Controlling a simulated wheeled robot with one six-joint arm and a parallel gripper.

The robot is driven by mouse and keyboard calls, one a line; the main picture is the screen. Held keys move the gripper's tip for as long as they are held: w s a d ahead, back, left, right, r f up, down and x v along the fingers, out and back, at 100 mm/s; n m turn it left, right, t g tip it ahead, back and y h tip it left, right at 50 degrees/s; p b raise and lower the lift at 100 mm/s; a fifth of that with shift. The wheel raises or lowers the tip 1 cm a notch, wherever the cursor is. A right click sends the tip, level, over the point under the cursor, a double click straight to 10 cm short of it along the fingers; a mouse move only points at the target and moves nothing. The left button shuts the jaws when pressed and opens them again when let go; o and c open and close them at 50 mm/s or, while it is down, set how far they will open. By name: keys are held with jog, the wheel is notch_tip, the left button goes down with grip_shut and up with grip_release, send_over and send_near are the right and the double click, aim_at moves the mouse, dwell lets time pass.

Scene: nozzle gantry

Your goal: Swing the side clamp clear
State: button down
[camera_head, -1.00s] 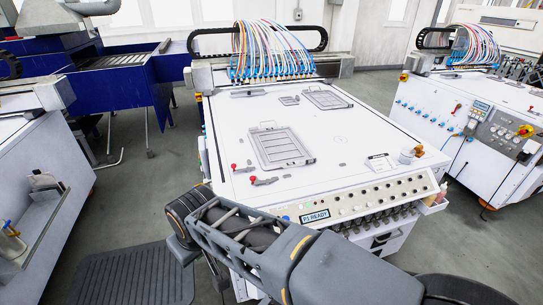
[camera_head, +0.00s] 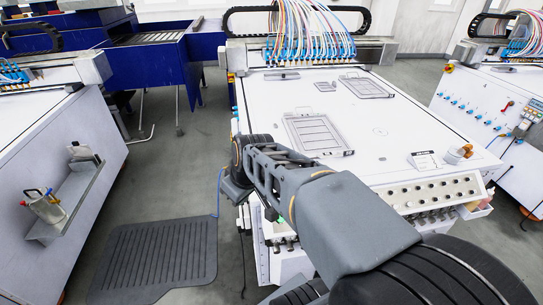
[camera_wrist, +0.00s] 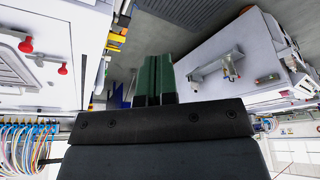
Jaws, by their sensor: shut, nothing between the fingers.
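Two side clamps with red knobs, the first (camera_wrist: 26,46) and the second (camera_wrist: 63,70), show at the left of the wrist view, on the white table beside a grey frame (camera_wrist: 12,68). I cannot tell which of them the task means. In the head view both are hidden behind my arm, while the grey frame (camera_head: 318,135) shows flat on the table. My gripper (camera_wrist: 153,78) has two green fingers side by side, shut and empty, apart from the clamps and off to their right in the wrist view. The head view does not show the fingers clearly.
The white printing table (camera_head: 300,95) carries a gantry with coloured hoses (camera_head: 310,35) at the back. A button panel (camera_head: 425,195) runs along its front. Open floor and a dark mat (camera_head: 150,260) lie between.

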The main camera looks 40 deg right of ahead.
jog(key=w+d+f+n+t+b, duration=0.1)
jog(key=w+d+n, duration=0.3)
jog(key=d, duration=0.8)
jog(key=w+d+f+n+t+b, duration=0.1)
jog(key=w+d+n, duration=0.3)
jog(key=d, duration=0.8)
jog(key=shift+w+f+n+t+y, duration=0.3)
jog(key=shift+w+f+t, duration=0.4)
jog(key=shift+w, duration=0.5)
jog(key=shift+r, duration=0.1)
jog(key=p+x, duration=0.1)
jog(key=x, duration=0.8)
jog(key=shift+w+a+f, duration=0.2)
jog(key=shift+w+f, duration=0.05)
jog(key=shift+w, duration=0.1)
jog(key=shift+w+d+p, duration=0.25)
jog(key=shift+w+p, duration=0.2)
jog(key=shift+w, duration=0.05)
jog(key=shift+w+d+p, duration=0.25)
jog(key=shift+w+p, duration=0.2)
jog(key=shift+w, duration=0.05)
jog(key=shift+w+d+f+p, duration=0.1)
jog(key=shift+w+d+p, duration=0.3)
jog(key=shift+w, duration=0.45)
jog(key=shift+d, duration=0.15)
